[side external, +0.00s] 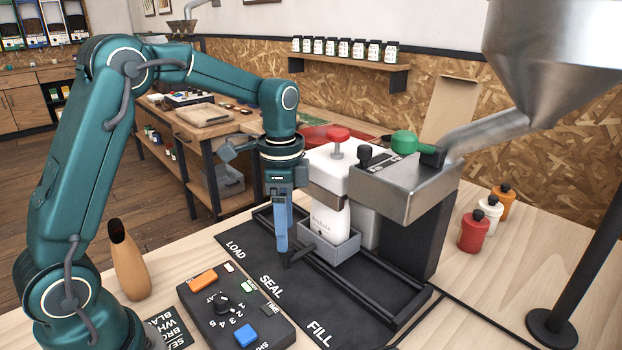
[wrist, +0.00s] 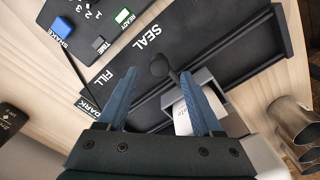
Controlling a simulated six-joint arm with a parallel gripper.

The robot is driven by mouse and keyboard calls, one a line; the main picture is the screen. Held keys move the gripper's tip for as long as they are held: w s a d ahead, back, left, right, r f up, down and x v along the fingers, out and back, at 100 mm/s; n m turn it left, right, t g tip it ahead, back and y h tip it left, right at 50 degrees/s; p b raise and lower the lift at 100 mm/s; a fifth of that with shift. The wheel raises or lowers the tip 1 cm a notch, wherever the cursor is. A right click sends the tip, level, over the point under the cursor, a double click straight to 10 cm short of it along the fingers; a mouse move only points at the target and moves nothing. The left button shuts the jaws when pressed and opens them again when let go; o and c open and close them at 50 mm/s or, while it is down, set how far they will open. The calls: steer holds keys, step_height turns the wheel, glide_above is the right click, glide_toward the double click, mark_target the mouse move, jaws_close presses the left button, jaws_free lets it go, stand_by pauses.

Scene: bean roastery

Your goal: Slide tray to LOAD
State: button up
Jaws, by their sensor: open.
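The grey tray (side external: 325,254) sits on the black rail beside the SEAL label, with a white printed bag (side external: 329,222) upright in it. It also shows in the wrist view (wrist: 205,77), partly behind a finger. Its black ball-ended handle (wrist: 159,66) points toward the labels. My gripper (side external: 282,246) is open and points down at the tray's handle side. In the wrist view the fingers (wrist: 158,76) appear to stand on either side of the handle; I cannot tell whether they touch it. The LOAD label (side external: 236,250) is left of SEAL (side external: 271,287).
The white sealing head with a red knob (side external: 338,134) stands over the tray. A metal hopper and chute (side external: 490,130) are to its right. A control box (side external: 235,312) lies in front of the labels. The rail beside LOAD looks clear.

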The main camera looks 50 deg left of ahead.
steer(key=shift+f, duration=1.75)
jaws_close()
steer(key=shift+r, duration=0.1)
